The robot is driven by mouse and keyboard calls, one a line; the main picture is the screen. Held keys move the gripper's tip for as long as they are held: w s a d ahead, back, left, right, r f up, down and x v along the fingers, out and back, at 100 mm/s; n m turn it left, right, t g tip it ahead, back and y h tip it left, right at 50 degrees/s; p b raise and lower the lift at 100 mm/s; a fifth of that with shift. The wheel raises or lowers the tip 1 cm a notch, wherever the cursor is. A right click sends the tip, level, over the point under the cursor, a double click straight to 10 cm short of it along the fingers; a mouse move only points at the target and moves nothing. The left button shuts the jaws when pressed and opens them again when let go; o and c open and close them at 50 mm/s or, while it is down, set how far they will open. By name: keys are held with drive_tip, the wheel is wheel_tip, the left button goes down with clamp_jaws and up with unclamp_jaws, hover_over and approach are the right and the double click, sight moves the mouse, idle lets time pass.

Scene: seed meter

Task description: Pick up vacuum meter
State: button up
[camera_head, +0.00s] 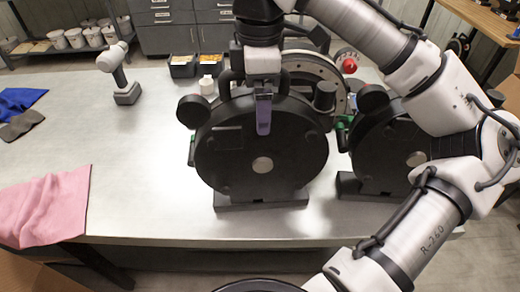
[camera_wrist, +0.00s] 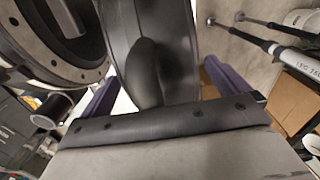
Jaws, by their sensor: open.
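A black round vacuum meter (camera_head: 225,165) stands upright on its foot at the middle of the metal table. My gripper (camera_head: 263,115) is over its upper part, pointing down, with one purple finger in front of the black face. In the wrist view, a black curved housing (camera_wrist: 165,60) lies between the two spread purple fingers of my gripper (camera_wrist: 160,78). The gripper is open; I cannot tell whether the fingers touch the housing. A second black meter (camera_head: 385,145) stands to the right, partly hidden by my arm. The far finger is hidden in the head view.
An open meter with a pale ring (camera_head: 305,65) stands just behind. The table (camera_head: 120,160) between is clear.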

drive_tip(key=c, duration=1.9)
drive_tip(key=shift+r, duration=0.1)
drive_tip(key=shift+c, duration=0.9)
drive_tip(key=shift+w, duration=0.1)
